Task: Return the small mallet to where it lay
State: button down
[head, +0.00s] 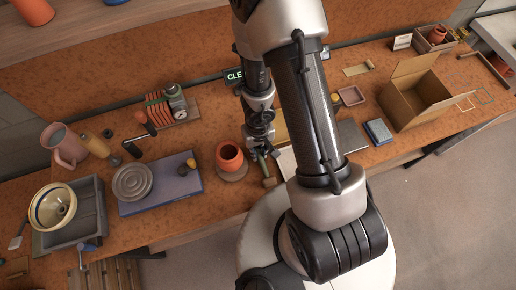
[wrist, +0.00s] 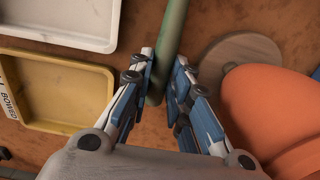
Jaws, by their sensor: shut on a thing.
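My gripper (wrist: 163,85) is shut on a green rod (wrist: 172,35) that looks like the handle of the small mallet. The rod runs between the two fingers and out of the top of the wrist view, so its far end is not seen there. In the head view my gripper (head: 262,154) is low over the bench, just right of an orange pot. A short brownish piece (head: 268,177) shows just below the fingers, probably part of the mallet. Whether the mallet touches the bench I cannot tell.
The orange pot (wrist: 275,115) stands close on the right, by a round board (wrist: 240,55). A yellow tray (wrist: 55,128) and a white tray (wrist: 95,46) lie to the left. A cardboard box (head: 413,103) stands farther right. My arm hides the bench middle.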

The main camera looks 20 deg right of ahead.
jog(key=shift+f, duration=0.3)
jog(key=c, duration=1.4)
grip_release()
notch_tip(320, 180, up, 6)
jog(key=p, duration=0.5)
